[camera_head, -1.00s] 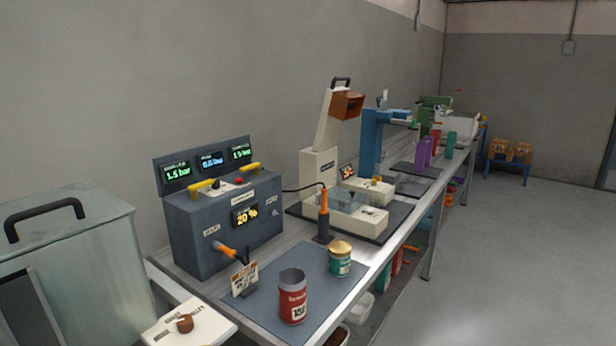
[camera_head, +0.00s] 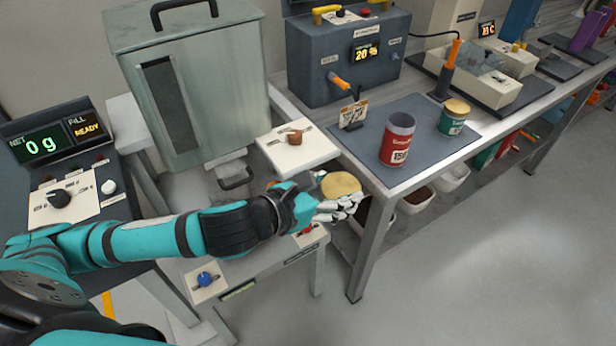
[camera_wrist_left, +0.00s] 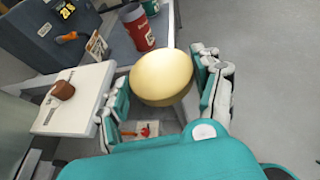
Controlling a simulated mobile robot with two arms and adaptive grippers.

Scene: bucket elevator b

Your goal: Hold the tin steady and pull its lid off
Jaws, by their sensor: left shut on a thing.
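My left gripper (camera_head: 341,203) is shut on a round, pale yellow lid (camera_head: 341,185), held in the air off the bench's near left corner. In the left wrist view the lid (camera_wrist_left: 162,76) sits between the fingers of the gripper (camera_wrist_left: 165,95). I cannot tell whether a tin body is under it. A red tin (camera_head: 396,142) with an open top stands upright on the blue-grey mat (camera_head: 365,150). A teal tin (camera_head: 453,118) with a gold lid stands behind it to the right. My right gripper is not in view.
A white shelf (camera_head: 297,152) with a brown knob is just behind my left gripper. A metal hopper (camera_head: 186,80) stands behind it, and a dark control box (camera_head: 350,55) is at the bench's back. White bins (camera_head: 450,178) sit below the bench. The floor at right is clear.

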